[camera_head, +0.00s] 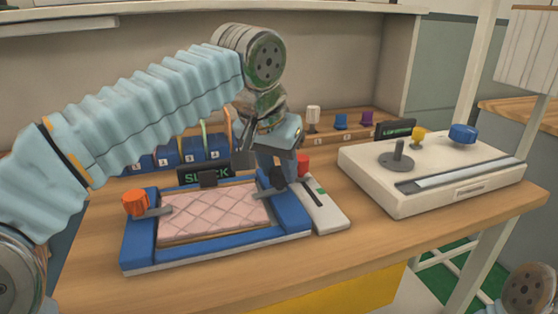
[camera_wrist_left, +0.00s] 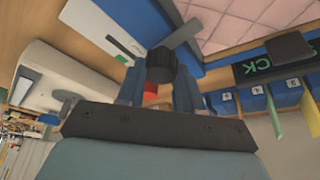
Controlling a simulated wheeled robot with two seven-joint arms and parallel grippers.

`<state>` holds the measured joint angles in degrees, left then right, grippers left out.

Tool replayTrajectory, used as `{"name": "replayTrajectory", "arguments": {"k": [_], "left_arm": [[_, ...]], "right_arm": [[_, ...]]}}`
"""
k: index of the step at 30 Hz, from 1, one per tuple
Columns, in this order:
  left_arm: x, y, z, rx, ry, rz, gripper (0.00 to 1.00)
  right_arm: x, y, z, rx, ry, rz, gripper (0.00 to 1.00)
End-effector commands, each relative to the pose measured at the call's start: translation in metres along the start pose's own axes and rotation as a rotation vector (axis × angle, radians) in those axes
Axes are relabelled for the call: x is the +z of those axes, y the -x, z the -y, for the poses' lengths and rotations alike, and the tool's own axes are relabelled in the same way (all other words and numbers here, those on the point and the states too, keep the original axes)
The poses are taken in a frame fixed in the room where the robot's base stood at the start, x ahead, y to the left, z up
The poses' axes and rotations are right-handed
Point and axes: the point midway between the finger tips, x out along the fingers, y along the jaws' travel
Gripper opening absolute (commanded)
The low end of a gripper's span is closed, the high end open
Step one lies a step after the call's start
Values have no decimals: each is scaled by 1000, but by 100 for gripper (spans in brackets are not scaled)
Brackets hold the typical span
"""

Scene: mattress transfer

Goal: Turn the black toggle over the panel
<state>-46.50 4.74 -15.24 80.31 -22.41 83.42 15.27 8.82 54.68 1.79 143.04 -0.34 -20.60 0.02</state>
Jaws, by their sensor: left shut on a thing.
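A pink quilted panel (camera_head: 215,208) lies in a blue frame (camera_head: 285,208) on the table. The black toggle (camera_wrist_left: 161,66) sits on the frame's right side. Its grey bar (camera_wrist_left: 183,34) points toward the panel's edge; in the wrist view its tip reaches about that edge. My left gripper (camera_wrist_left: 158,82) is shut on the black toggle, one finger on each side. In the head view the left gripper (camera_head: 278,180) comes down from above and hides much of the toggle. An orange toggle (camera_head: 134,202) is on the frame's left side, its bar reaching over the panel. My right gripper is out of view.
A white strip-like device (camera_head: 325,212) lies right of the frame, with a red knob (camera_head: 303,163) close behind the gripper. A white box (camera_head: 430,178) with a joystick stands farther right. Blue bins (camera_head: 205,148) and a black sign (camera_head: 190,175) stand behind the frame.

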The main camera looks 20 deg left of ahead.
Motion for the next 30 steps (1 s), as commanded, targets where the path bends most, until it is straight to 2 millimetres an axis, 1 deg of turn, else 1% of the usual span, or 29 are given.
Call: {"name": "replayTrajectory", "arguments": {"k": [6,11,27,28,30], "left_arm": [[0,1,1,43,-102,0,5],[0,0,1,61,-146,1,5],[0,0,1,70,-170,1,5],[0,0,1,70,-170,1,37],[0,0,1,70,-170,1,48]], "right_arm": [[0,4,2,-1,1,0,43],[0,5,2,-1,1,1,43],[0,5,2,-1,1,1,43],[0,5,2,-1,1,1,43],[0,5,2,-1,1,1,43]]}}
